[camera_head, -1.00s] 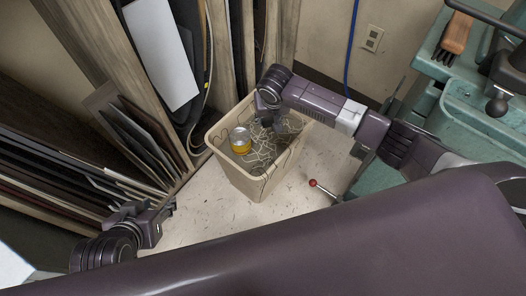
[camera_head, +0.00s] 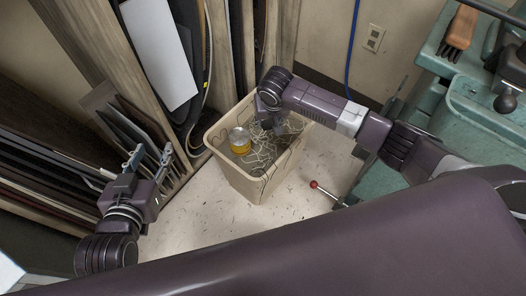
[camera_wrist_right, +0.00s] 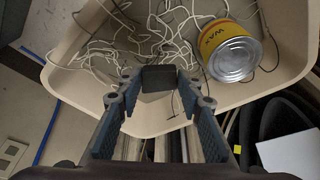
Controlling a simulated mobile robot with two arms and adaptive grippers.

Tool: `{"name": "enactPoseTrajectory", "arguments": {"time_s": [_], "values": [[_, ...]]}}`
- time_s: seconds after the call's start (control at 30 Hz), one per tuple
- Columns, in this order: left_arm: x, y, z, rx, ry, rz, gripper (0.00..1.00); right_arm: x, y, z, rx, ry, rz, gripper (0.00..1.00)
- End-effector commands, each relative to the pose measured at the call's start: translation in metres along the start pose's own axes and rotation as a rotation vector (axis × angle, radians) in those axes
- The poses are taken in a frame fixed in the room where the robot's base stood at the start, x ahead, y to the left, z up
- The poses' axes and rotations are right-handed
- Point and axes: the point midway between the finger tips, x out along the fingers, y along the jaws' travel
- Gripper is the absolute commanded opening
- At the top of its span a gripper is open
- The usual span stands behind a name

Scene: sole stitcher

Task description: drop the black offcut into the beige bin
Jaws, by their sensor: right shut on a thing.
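The beige bin (camera_head: 243,180) stands on the floor in the middle of the head view, and its inside fills much of the right wrist view (camera_wrist_right: 80,98). The black offcut (camera_wrist_right: 158,78) is a small dark block between the fingertips of my right gripper (camera_wrist_right: 158,84), which is shut on it. The right gripper is over the bin's opening, with the offcut seen against the bin's contents. In the head view the wrist hides the offcut. My left gripper (camera_head: 150,160) is open and empty, left of the bin near the leaning sheets.
In the bin lie tangled pale threads (camera_wrist_right: 115,40) and a yellow wax tin (camera_wrist_right: 229,48). Leaning boards and sheets (camera_head: 60,150) stand at left. A green machine (camera_head: 480,110) and a lever with a red knob (camera_head: 314,184) are at right. Floor shows around the bin.

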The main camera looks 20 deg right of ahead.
Motion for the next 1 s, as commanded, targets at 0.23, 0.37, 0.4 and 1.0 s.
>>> {"name": "enactPoseTrajectory", "arguments": {"time_s": [0.23,0.37,0.4,1.0], "values": [[0.000,0.000,-0.003,0.000,0.011,0.001,0.40,0.000,0.000,0.000,0.000,0.000,0.000,0.10],[0.000,0.000,-0.002,0.000,0.010,0.001,0.40,0.000,0.000,0.000,0.000,0.000,0.000,0.39],[0.000,0.000,-0.002,0.000,0.010,0.001,0.40,0.000,0.000,0.000,0.000,0.000,0.000,0.44],[0.000,0.000,-0.002,0.000,0.009,0.000,0.40,-0.025,0.000,-0.001,-0.001,0.003,-0.002,0.54]]}}
